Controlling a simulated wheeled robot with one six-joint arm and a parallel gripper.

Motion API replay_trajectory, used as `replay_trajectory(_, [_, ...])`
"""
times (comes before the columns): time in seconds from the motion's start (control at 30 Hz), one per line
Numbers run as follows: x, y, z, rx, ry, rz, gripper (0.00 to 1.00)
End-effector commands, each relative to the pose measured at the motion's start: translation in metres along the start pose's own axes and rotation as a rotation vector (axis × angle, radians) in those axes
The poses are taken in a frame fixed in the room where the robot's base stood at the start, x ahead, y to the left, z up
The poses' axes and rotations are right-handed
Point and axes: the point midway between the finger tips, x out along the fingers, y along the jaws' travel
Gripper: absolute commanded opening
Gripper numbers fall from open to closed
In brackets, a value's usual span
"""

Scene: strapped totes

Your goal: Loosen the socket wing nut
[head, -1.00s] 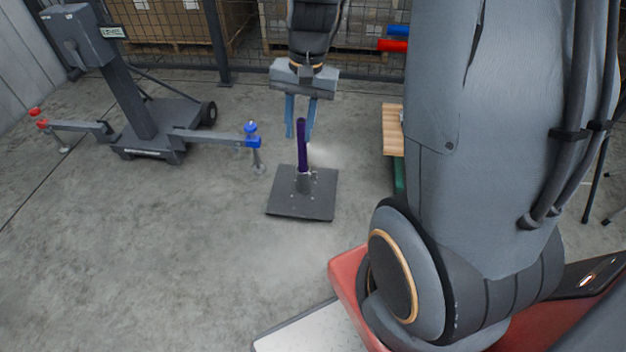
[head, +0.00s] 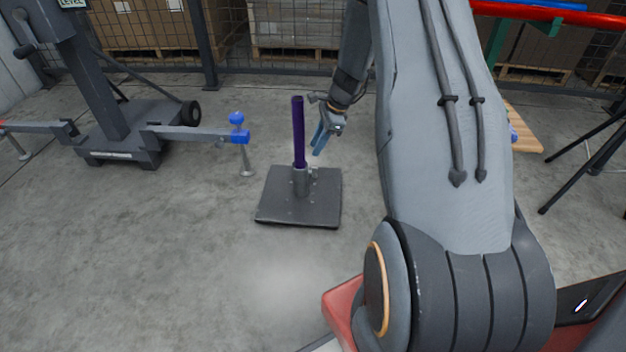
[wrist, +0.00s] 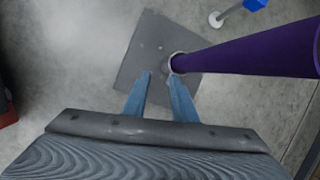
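A purple post (head: 298,130) stands upright in a grey socket (head: 301,182) on a square dark base plate (head: 280,208). The small wing nut (head: 314,172) shows on the right side of the socket in the head view. My gripper (head: 318,142) is just right of the post and above the wing nut, pointing down and left. In the wrist view the gripper (wrist: 160,78) has its two blue fingers apart with nothing seen between them, and the post (wrist: 250,52) runs off to the right. The wing nut is not clear in the wrist view.
A grey wheeled stand with a blue-tipped side arm (head: 195,134) is left of the base plate. A wooden board (head: 522,128) and black tripod legs (head: 590,150) are at the right. Concrete floor in front of the plate is clear.

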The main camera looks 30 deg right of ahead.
Motion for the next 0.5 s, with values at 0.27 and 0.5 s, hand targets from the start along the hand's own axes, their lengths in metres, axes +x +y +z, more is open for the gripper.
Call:
replay_trajectory(0.27, [0.073, -0.029, -0.055, 0.216, -0.028, -0.043, 0.25])
replay_trajectory(0.5, [0.087, -0.034, -0.062, 0.253, -0.033, -0.051, 0.25])
